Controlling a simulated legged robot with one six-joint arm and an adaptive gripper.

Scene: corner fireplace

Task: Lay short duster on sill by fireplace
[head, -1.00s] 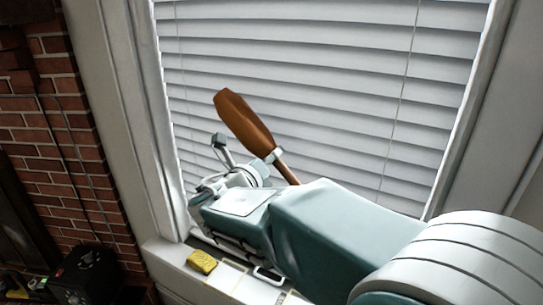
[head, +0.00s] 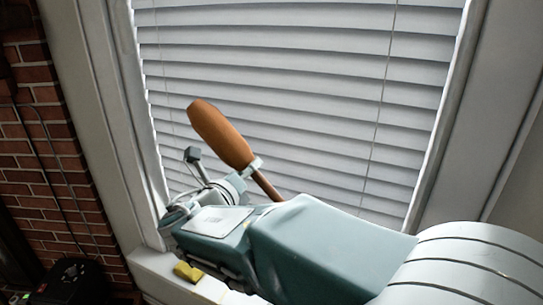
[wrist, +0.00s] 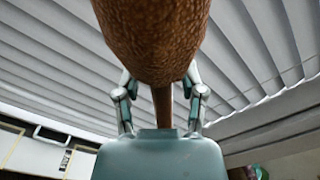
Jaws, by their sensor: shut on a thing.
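The short duster has a fat brown head (head: 220,135) and a thin brown handle. It is tilted in front of the window blinds, head up and to the left in the head view. My gripper (wrist: 162,103) is shut on the handle; in the wrist view its two fingers flank it below the large brown head (wrist: 150,38). The white sill (head: 150,262) runs below the window, next to the brick fireplace wall (head: 50,165). The duster is above the sill and apart from it. My arm hides much of the sill and the handle's lower end.
A yellow sponge-like block (head: 187,271) lies on the sill, partly behind my arm. White blinds (head: 300,90) and the window frame stand close behind the duster. A dark box-like object (head: 72,282) is at the lower left. The sill's left end is bare.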

